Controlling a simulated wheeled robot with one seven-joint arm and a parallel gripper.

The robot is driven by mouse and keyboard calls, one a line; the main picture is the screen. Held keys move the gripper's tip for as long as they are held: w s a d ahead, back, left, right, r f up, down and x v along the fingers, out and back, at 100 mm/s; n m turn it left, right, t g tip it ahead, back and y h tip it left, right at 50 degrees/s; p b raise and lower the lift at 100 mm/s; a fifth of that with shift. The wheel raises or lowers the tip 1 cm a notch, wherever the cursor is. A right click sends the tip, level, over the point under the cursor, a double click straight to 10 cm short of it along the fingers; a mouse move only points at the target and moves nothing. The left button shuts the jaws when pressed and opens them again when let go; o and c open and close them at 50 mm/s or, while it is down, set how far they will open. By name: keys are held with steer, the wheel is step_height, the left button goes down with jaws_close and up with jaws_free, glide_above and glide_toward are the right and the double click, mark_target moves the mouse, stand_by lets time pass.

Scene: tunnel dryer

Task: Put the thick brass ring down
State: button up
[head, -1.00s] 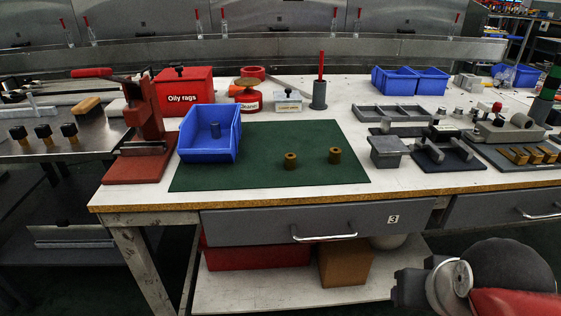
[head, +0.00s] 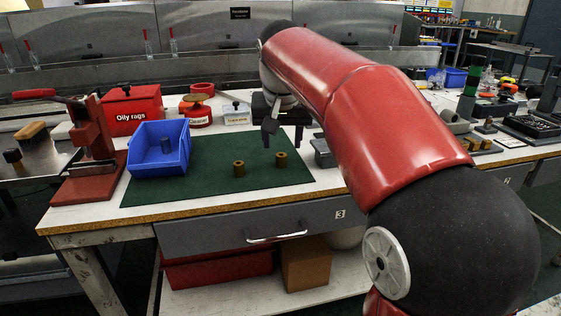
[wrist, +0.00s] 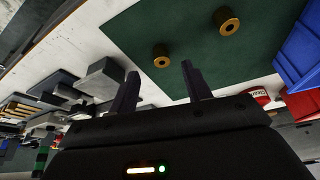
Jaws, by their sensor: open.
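Two short brass rings stand on the green mat (head: 210,186), one at the left (head: 239,169) and one at the right (head: 281,159). They look much alike, and I cannot tell which is the thick one. The wrist view shows both, the left one (wrist: 227,21) nearer the blue bin and the right one (wrist: 161,56) beyond the gap between my fingers. My gripper (head: 282,143) is open and empty above the back right of the mat, behind the right ring in the head view. It also shows in the wrist view (wrist: 160,70). Neither finger visibly touches a ring.
A grey block (head: 325,155) is right of the mat.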

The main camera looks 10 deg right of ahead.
mark_target(281, 155)
steer(key=x, duration=0.5)
steer(key=shift+w+f, duration=0.1)
steer(key=shift+w, duration=0.3)
steer(key=shift+c, duration=0.2)
jaws_close()
step_height(281, 155, up, 20)
steer(key=p, duration=0.4)
